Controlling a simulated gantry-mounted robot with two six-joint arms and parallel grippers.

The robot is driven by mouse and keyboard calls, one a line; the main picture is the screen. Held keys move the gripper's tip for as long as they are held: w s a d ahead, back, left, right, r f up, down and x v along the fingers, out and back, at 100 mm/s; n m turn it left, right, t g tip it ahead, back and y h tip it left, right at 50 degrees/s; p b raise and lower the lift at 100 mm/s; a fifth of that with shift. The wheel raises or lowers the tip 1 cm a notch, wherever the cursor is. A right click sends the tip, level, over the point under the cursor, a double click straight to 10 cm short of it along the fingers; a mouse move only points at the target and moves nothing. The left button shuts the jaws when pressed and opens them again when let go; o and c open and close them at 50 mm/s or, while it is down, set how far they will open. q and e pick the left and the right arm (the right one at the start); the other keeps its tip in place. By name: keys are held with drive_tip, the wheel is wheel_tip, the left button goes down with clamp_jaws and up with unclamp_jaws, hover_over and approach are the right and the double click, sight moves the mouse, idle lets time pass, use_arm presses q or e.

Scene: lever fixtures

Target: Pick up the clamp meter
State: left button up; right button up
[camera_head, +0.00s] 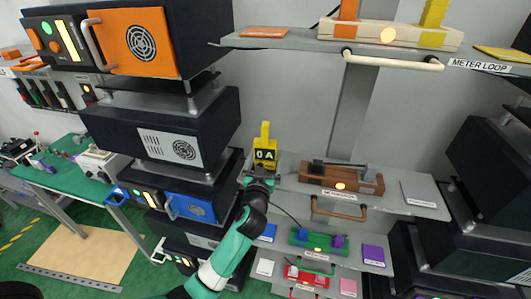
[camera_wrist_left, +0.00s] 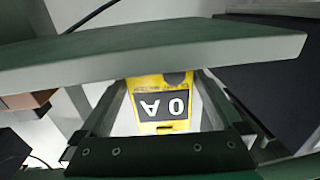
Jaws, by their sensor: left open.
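The yellow clamp meter (camera_head: 265,148) stands upright at the left end of the middle shelf, its dark display reading "0 A". In the left wrist view the meter (camera_wrist_left: 162,100) appears upside down, in the gap between the two finger arms of my left gripper (camera_wrist_left: 160,90). In the head view my left gripper (camera_head: 260,180) is just below and in front of the meter. The jaws are open, and I see no grip on the meter. The gripper hides the meter's lower part. My right gripper is not in view.
A brown fixture (camera_head: 340,178) and a grey plate (camera_head: 419,192) sit right of the meter on the shelf. Green (camera_head: 318,241) and red (camera_head: 306,275) fixtures sit on lower shelves. Dark stacked units (camera_head: 160,130) stand close on the left. A grey-green plate (camera_wrist_left: 160,50) crosses the wrist view.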

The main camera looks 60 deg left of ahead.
sight(267, 150)
use_arm(q)
drive_tip(key=x, duration=0.4)
drive_tip(key=shift+a, duration=0.1)
drive_tip(key=shift+c, duration=0.2)
drive_tip(key=shift+r, duration=0.1)
drive_tip(key=c, duration=1.4)
